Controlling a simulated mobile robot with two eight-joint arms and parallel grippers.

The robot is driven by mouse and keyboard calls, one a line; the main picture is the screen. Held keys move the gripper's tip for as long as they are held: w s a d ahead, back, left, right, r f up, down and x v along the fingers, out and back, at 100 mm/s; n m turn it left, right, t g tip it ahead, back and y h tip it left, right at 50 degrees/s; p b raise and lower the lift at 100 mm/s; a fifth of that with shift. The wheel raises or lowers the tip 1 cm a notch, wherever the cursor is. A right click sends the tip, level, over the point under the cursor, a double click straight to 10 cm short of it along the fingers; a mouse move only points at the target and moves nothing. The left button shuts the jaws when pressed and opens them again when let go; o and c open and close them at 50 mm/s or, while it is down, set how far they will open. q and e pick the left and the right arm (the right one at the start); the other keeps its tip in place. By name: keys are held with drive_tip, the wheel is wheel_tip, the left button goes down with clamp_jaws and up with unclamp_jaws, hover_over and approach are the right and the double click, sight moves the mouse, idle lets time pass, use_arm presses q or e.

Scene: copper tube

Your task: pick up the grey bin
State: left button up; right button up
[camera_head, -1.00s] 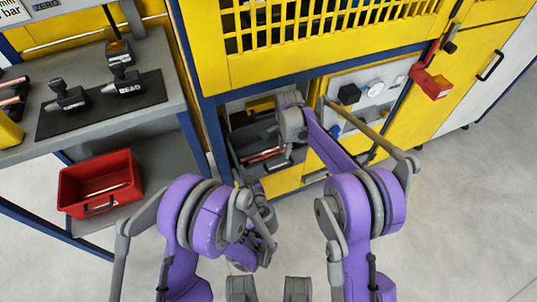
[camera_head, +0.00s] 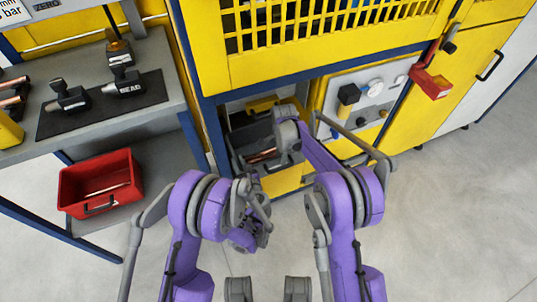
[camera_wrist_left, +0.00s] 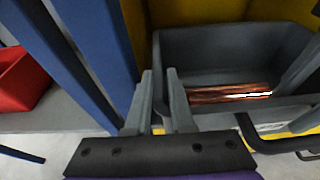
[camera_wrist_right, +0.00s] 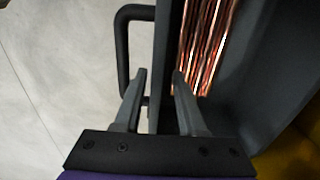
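The grey bin (camera_head: 250,137) sits low in the yellow machine's opening, with copper tubes (camera_head: 262,156) inside. In the left wrist view, the bin (camera_wrist_left: 220,52) lies to the right, and my left gripper (camera_wrist_left: 159,72) has its fingers apart on either side of the bin's left wall. In the right wrist view, my right gripper (camera_wrist_right: 160,73) has its fingers apart, with a side wall of the bin (camera_wrist_right: 262,62) between them. Whether either finger touches the wall I cannot tell. In the head view my arms hide both sets of fingertips.
A dark handle (camera_wrist_right: 123,50) is beside the bin. Blue frame posts (camera_wrist_left: 98,45) stand close left of my left gripper. A red bin (camera_head: 101,181) is on the lower shelf of the bench at left. A gauge panel (camera_head: 376,90) is right of the opening. The floor at right is clear.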

use_arm(q)
drive_tip(key=shift+x, duration=2.1)
use_arm(e)
drive_tip(key=shift+f, duration=1.45)
use_arm(q)
drive_tip(key=shift+c, duration=1.1)
use_arm(e)
drive_tip(key=shift+c, duration=1.1)
use_arm(q)
clamp_jaws()
use_arm(e)
clamp_jaws()
